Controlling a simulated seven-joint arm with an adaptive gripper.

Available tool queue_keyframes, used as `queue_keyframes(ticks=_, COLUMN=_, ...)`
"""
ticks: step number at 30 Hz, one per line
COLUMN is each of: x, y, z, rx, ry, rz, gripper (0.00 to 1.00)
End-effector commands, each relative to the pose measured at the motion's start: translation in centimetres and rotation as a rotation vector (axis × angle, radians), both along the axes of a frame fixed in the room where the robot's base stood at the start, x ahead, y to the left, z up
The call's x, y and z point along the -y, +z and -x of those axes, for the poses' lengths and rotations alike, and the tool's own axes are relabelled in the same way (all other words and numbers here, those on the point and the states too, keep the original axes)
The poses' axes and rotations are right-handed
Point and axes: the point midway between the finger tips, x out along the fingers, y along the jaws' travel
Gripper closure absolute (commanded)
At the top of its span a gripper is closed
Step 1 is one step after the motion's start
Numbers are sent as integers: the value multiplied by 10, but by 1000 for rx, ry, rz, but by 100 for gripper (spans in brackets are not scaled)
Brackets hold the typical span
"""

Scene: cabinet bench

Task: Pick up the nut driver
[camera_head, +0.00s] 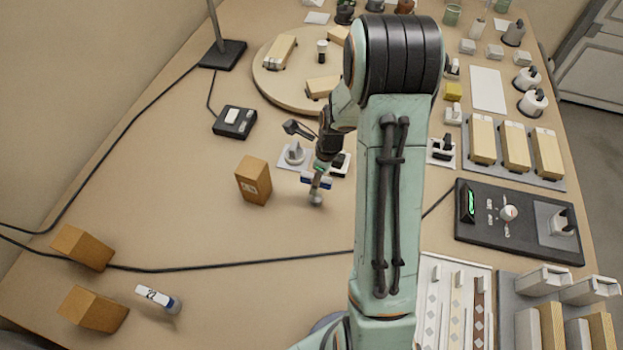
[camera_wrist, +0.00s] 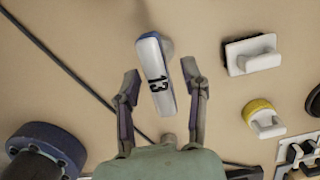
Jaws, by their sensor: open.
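A white and blue piece marked 13 (camera_wrist: 158,75), which looks like the nut driver, is between the two fingers of my gripper (camera_wrist: 161,82) in the wrist view. The fingers are open, with a visible gap on each side of it. In the head view my gripper (camera_head: 321,168) is low over the bench, and a white and blue piece (camera_head: 316,183) shows just below it. My wrist partly hides that spot. A similar white and blue piece with a number label (camera_head: 158,298) lies at the lower left of the bench, apart from my gripper.
A brown box (camera_head: 253,180) stands close to the left of my gripper. Two more boxes (camera_head: 82,248) (camera_head: 93,309) are at the lower left. A black cable (camera_head: 230,264) crosses the bench. A white handle block (camera_wrist: 252,53) and a yellow-topped knob (camera_wrist: 262,112) are at right in the wrist view.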

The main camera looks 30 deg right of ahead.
Motion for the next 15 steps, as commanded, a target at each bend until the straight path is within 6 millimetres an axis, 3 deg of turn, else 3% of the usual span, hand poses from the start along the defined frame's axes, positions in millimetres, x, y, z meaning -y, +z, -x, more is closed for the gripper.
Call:
queue_keyframes(ticks=7, x=-4, y=-35, z=-4, rx=-1, ry=2, rz=-1, gripper=57)
queue_keyframes(ticks=15, x=-5, y=-41, z=-5, rx=1, ry=3, rz=1, gripper=57)
